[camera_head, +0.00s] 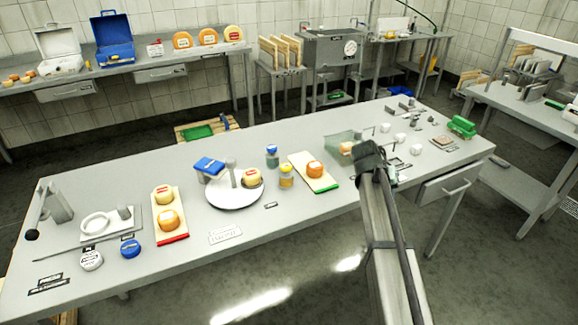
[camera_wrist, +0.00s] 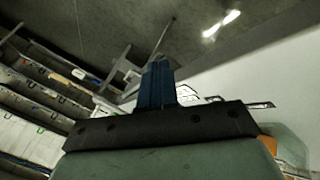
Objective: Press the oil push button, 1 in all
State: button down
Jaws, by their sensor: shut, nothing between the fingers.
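My gripper shows in the wrist view as blue fingers (camera_wrist: 158,84) pressed together, shut with nothing between them. In the head view my arm reaches up from the lower right and its dark end (camera_head: 369,160) is over the right half of the long grey table (camera_head: 300,226). I cannot tell which thing is the oil push button. Several small white blocks (camera_head: 400,138) and metal fittings stand right of my arm's end. A clear greenish case (camera_head: 340,147) is just left of it, partly hidden. Labels there are too small to read.
Left of my arm are a board with an orange cheese (camera_head: 315,169), a yellow jar (camera_head: 286,177), a blue-capped jar (camera_head: 272,156) and a round plate (camera_head: 222,197). A green object (camera_head: 462,127) sits at the right end. The table's front middle is mostly clear.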

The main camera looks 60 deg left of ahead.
jog(key=s+a+r+n+t+y, duration=0.1)
jog(key=s+a+r, duration=0.4)
jog(key=s+a, duration=0.2)
jog(key=s+a+r+y, duration=0.1)
jog(key=s+a+r, duration=0.3)
jog(key=s+a, duration=0.25)
notch_tip(320, 180, up, 8)
jog(key=f+n+t, duration=0.1)
send_over(283, 166)
jog(key=shift+r+y, duration=0.25)
jog(key=shift+y, duration=0.15)
jog(key=shift+f, duration=0.1)
jog(key=shift+f, duration=4.3)
jog(key=shift+f, duration=0.2)
jog(key=shift+f, duration=0.25)
